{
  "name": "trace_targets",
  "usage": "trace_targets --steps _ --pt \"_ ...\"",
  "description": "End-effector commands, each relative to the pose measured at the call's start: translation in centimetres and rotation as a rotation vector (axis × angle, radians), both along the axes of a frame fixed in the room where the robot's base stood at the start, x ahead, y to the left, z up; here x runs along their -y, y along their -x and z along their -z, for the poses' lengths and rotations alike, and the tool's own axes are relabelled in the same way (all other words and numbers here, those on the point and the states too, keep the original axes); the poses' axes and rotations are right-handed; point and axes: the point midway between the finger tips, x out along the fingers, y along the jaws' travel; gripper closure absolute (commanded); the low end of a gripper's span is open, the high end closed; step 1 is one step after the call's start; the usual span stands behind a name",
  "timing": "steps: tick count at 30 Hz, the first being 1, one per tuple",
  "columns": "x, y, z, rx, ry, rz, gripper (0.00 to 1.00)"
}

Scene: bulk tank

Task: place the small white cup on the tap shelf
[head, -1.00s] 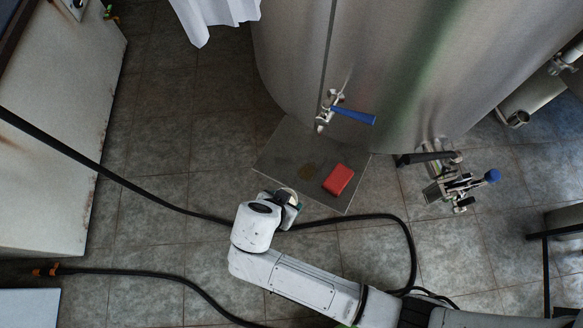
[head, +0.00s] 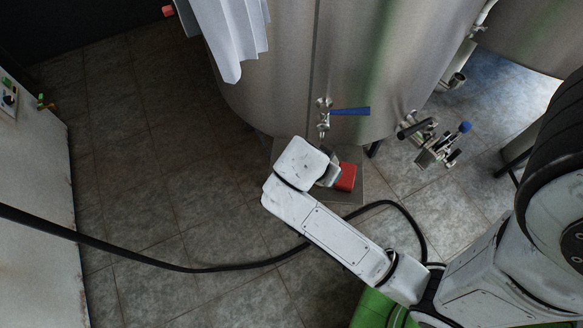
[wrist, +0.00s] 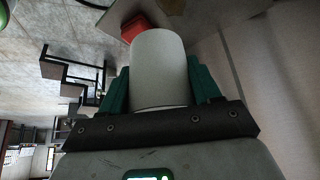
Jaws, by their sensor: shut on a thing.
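My gripper (wrist: 158,88) is shut on the small white cup (wrist: 159,65), with one teal finger on each side of it in the wrist view. In the head view my gripper (head: 332,172) is partly hidden by my wrist, and I cannot make out the cup there. The tap shelf (head: 350,192) is a flat grey plate low in front of the steel tank. My gripper is over or beside the plate; the height between them is unclear. A red block (head: 346,177) lies on the plate just right of my gripper, and it also shows behind the cup in the wrist view (wrist: 133,27).
The tank tap with a blue lever (head: 350,111) sticks out just above my wrist in the picture. A valve assembly (head: 432,142) stands to the right. A black hose (head: 230,266) crosses the floor. White cloth (head: 222,35) hangs at the tank's left. Floor at left is clear.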

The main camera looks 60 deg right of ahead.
Motion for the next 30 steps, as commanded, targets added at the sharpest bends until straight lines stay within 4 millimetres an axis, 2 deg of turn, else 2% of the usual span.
trace_targets --steps 1,9,15,21,26,30 --pt "0.2 -1.3 0.3 0.000 0.001 -0.001 0.70" --pt "1.3 -6.9 2.8 0.001 0.000 -0.003 0.70" --pt "1.7 -9.4 6.2 -0.001 0.000 -0.003 0.70" --pt "2.0 -11.0 8.2 0.001 -0.001 -0.003 0.70" --pt "2.1 -11.5 8.8 0.001 -0.001 -0.003 0.70" --pt "2.2 -11.6 10.6 -0.002 0.000 -0.003 0.70"
